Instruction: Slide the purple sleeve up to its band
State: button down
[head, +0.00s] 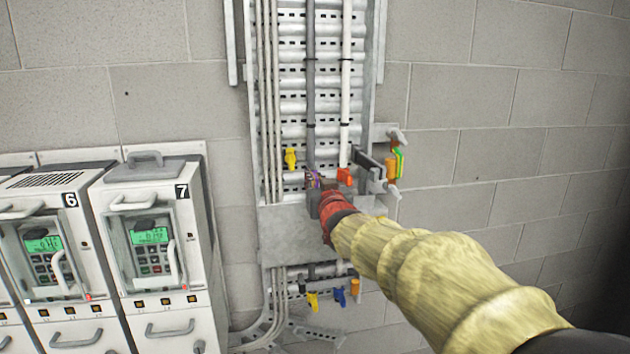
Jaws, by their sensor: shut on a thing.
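The purple sleeve (312,180) shows in the head view as a small patch around the lower part of the grey cable (311,95). My gripper (322,188) is at the sleeve and shut on it; the fingers and wrist hide most of it. The grey cable runs straight up the tray above the sleeve. Dark bands cross it, one (311,125) a little above the sleeve and another higher up. A clear length of cable shows between the sleeve and the lower band. I cannot tell which band belongs to the sleeve.
A white cable (346,95) with an orange-red piece (344,177) runs close on the right. A yellow tag (290,158) is to the left. Brackets with orange and green-yellow parts (391,168) jut out at right. Drive cabinets (155,240) stand at left.

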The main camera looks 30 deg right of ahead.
notch_tip(320, 180, up, 12)
jog(key=shift+r+p, duration=0.15)
jog(key=shift+p, duration=0.7)
jog(key=c, duration=2.2)
grip_release()
jog(key=o, duration=0.4)
jog(key=shift+c, duration=0.2)
jog(key=shift+s, duration=0.1)
send_near(312, 130)
jog(key=v, duration=0.5)
jog(key=shift+s+a, duration=0.15)
jog(key=shift+s, duration=0.2)
